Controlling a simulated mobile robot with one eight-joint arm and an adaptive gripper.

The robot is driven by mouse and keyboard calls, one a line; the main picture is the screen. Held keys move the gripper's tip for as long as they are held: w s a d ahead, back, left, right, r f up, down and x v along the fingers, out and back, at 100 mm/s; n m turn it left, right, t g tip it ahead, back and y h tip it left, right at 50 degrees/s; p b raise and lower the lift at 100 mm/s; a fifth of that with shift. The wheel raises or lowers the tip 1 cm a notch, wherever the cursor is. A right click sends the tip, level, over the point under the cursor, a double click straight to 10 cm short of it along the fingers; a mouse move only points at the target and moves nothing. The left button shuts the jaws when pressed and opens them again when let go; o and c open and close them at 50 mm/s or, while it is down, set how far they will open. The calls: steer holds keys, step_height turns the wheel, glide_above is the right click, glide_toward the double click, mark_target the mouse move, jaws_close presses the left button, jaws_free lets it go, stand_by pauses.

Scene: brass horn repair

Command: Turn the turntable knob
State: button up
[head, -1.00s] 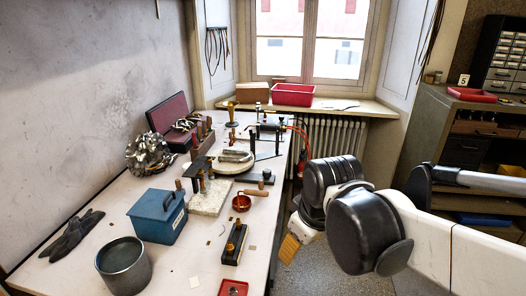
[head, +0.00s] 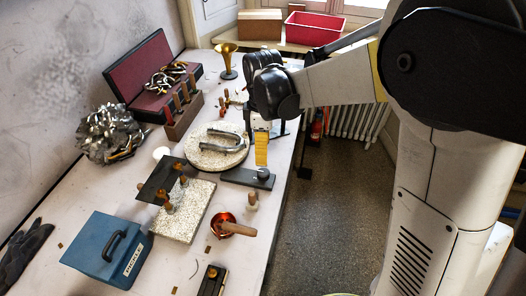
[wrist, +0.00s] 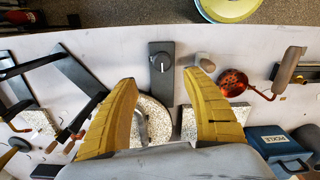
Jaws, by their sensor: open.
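The knob (head: 264,173) is a small round grey cap on a dark base plate (head: 240,178) near the bench's right edge. In the wrist view the knob (wrist: 161,62) shows a white mark and lies just beyond the fingertips. The round speckled turntable (head: 193,157) is beside the plate, with a bent grey metal tube (head: 232,142) on it. In the wrist view the turntable (wrist: 155,108) shows partly between the fingers. My gripper (wrist: 163,80) has yellow fingers spread apart and empty. In the head view my gripper (head: 261,150) hangs above the knob, pointing down.
A copper pan (head: 222,219) with a wooden handle and a wooden-topped peg (head: 252,200) stand near the plate. A speckled slab (head: 187,222) with upright handles, a blue box (head: 108,249) and a brass funnel-shaped piece (head: 227,62) are also on the bench.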

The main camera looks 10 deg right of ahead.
mark_target(263, 172)
steer(key=f+b, duration=0.1)
steer(key=f, duration=0.2)
steer(key=f+b, duration=0.1)
steer(key=f, duration=0.3)
steer(key=f+b, duration=0.2)
steer(key=f, duration=0.1)
steer(key=shift+s+f, duration=0.2)
steer(key=shift+s, duration=0.05)
steer(key=c, duration=1.2)
